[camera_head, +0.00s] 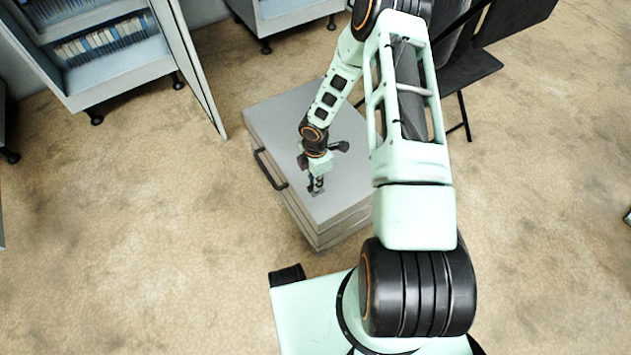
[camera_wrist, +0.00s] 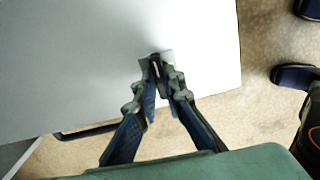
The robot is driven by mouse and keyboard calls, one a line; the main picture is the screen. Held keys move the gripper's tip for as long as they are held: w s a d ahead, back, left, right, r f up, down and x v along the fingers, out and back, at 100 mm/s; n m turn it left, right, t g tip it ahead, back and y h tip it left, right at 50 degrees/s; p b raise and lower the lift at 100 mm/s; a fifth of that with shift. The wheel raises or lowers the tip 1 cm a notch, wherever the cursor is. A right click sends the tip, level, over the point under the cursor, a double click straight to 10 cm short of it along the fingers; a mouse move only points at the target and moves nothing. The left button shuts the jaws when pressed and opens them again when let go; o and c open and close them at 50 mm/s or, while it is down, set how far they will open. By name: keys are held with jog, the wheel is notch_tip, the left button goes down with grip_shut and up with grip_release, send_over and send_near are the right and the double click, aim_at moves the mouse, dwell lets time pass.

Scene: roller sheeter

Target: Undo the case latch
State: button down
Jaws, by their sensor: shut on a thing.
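The grey case (camera_head: 290,130) is a flat-topped, layered box on the floor; its pale top also fills much of the wrist view (camera_wrist: 80,60). My gripper (camera_head: 316,187) points down at the case's near edge.
A black bar handle (camera_head: 268,168) sticks out of the case's left side. An open cabinet (camera_head: 115,62) with its door (camera_head: 195,70) stands at the upper left. A black chair (camera_head: 468,70) stands at the upper right. The floor left of the case is clear.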

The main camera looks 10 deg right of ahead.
jog(key=m+b, duration=0.1)
jog(key=m, duration=0.4)
jog(key=m+b, duration=0.1)
jog(key=m, duration=0.4)
jog(key=shift+m, duration=0.3)
jog(key=m+b, duration=0.1)
jog(key=m, duration=0.5)
jog(key=shift+m, duration=0.4)
jog(key=c, duration=2)
grip_release()
jog(key=shift+r, duration=0.1)
notch_tip(320, 180, up, 12)
jog(key=shift+f, duration=0.1)
